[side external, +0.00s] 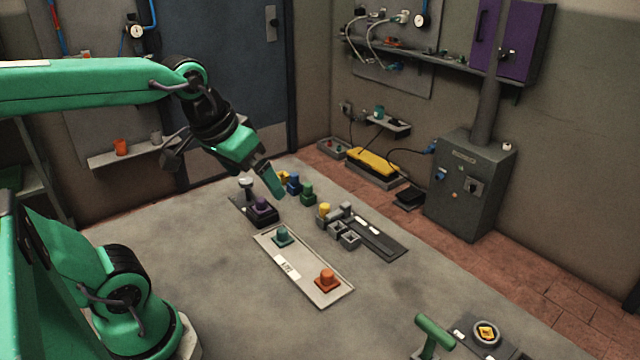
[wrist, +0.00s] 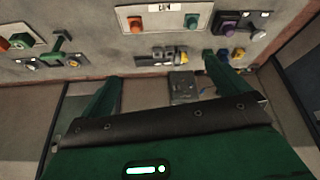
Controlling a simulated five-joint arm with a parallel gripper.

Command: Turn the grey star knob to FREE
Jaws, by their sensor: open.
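I cannot make out a grey star shape or the word FREE for certain. A grey knob with a pale top (side external: 246,183) stands on a dark plate at the far left of the table, beside a purple block (side external: 262,207); a pale round top near the purple block in the wrist view (wrist: 259,35) may be the same knob. My gripper (side external: 273,184) is in the air above the table, to the right of that knob in the side view. Its fingers are wide apart and empty in the wrist view (wrist: 162,70), touching nothing.
A pale tray (side external: 306,266) bears a teal block (side external: 282,237) and an orange block (side external: 327,281). Grey sockets (side external: 347,238) and a yellow block (side external: 324,210) are behind it. A green handle (side external: 434,335) stands at the front right. The table's left front is clear.

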